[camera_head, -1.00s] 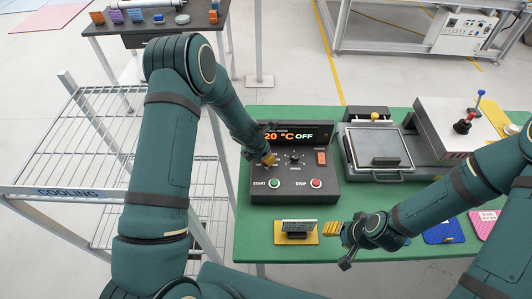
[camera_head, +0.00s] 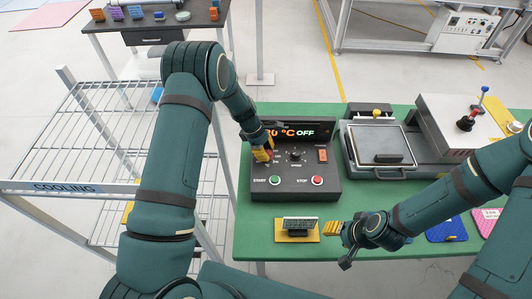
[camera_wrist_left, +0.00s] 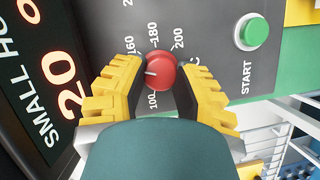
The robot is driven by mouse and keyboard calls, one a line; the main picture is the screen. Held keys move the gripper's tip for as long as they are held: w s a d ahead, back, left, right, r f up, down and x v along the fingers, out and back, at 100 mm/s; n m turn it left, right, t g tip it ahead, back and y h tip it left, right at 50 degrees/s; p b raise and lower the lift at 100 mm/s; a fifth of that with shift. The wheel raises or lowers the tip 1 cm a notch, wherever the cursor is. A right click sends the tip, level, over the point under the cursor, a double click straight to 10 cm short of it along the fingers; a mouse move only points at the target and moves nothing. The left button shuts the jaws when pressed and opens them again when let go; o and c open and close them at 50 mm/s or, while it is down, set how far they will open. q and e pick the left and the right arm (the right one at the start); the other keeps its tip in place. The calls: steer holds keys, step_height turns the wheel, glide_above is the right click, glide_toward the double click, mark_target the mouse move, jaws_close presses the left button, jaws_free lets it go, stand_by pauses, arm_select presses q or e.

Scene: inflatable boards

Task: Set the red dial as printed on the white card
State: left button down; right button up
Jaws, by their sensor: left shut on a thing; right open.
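The red dial (camera_wrist_left: 161,72) sits on the dark control panel (camera_wrist_left: 205,75), among printed numbers including 160, 180, 200 and 100. A white mark on the dial points left in the wrist view, between 160 and 100. My left gripper (camera_wrist_left: 158,85) is shut on the dial, one yellow finger on each side. In the head view my left gripper (camera_head: 262,152) covers the dial.
The panel has a green START button (camera_head: 275,180), a red STOP button (camera_head: 317,181) and a display (camera_head: 300,132) reading OFF. A press (camera_head: 378,150) stands to the right. A wire cooling rack (camera_head: 95,190) is at left.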

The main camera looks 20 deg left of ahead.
arm_select(q)
steer(key=m, duration=0.1)
steer(key=m+g+b, duration=0.1)
steer(key=m, duration=0.1)
steer(key=shift+s+f+m+g+b, duration=0.1)
steer(key=shift+f+m+g+b, duration=0.15)
steer(key=shift+m+g+b, duration=0.05)
arm_select(e)
step_height(320, 180, down, 2)
steer(key=shift+f, duration=0.1)
arm_select(q)
steer(key=shift+r, duration=0.1)
steer(key=c, duration=0.6)
jaws_free()
steer(key=shift+r, duration=0.2)
steer(key=shift+w+r, duration=0.2)
steer(key=shift+r, duration=0.1)
step_height(320, 180, up, 9)
steer(key=shift+s, duration=0.1)
